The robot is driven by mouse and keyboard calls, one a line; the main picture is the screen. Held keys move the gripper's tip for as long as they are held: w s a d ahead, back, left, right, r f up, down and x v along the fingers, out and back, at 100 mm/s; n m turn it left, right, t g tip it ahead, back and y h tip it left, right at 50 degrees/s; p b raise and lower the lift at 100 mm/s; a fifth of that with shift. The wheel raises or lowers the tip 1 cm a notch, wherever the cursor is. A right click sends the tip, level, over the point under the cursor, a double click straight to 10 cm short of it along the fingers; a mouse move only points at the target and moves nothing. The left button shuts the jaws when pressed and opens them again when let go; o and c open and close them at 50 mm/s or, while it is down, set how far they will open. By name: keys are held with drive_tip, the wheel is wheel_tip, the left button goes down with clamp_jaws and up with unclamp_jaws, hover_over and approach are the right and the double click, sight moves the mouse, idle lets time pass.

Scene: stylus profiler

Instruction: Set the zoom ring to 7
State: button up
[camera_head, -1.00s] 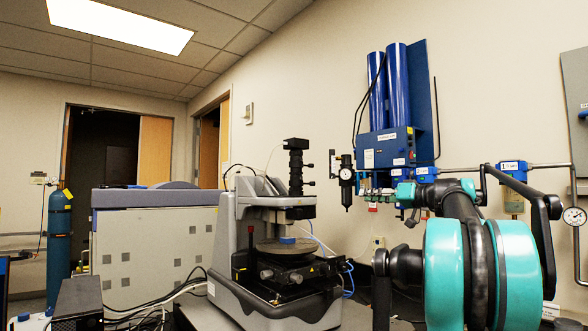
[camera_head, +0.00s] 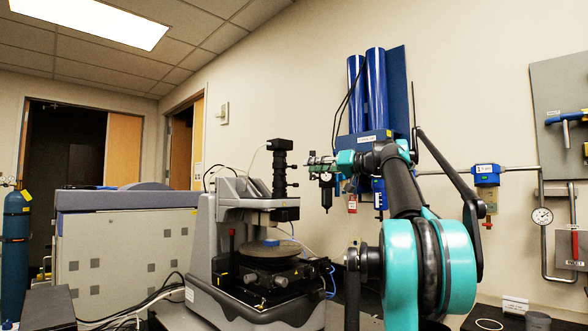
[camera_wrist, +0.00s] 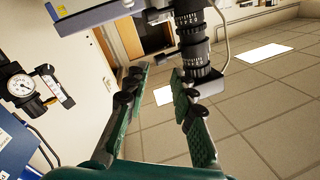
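The profiler's black optical column (camera_head: 281,166) stands upright on the grey stylus profiler (camera_head: 205,240), with small knobs on its right side. My gripper (camera_head: 312,160) is just right of the column at the height of its upper part. In the wrist view, which is tilted and upside down, the column shows with ringed sections bearing white marks; the zoom ring seems to be among these numbered rings (camera_wrist: 196,52). My gripper (camera_wrist: 156,76) is open there and empty, its fingers apart. The column lies beyond the right fingertip, not between the fingers. The ring's setting is too small to read.
Blue cylinders (camera_head: 375,95) and a regulator gauge (camera_head: 327,190) are on the wall behind my arm. A pipe with a blue valve box (camera_head: 487,174) runs right. A grey cabinet (camera_head: 125,255) stands left of the profiler. Open air surrounds the column top.

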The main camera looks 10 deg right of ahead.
sight(294, 167)
drive_tip(key=x, duration=0.8)
clamp_jaws()
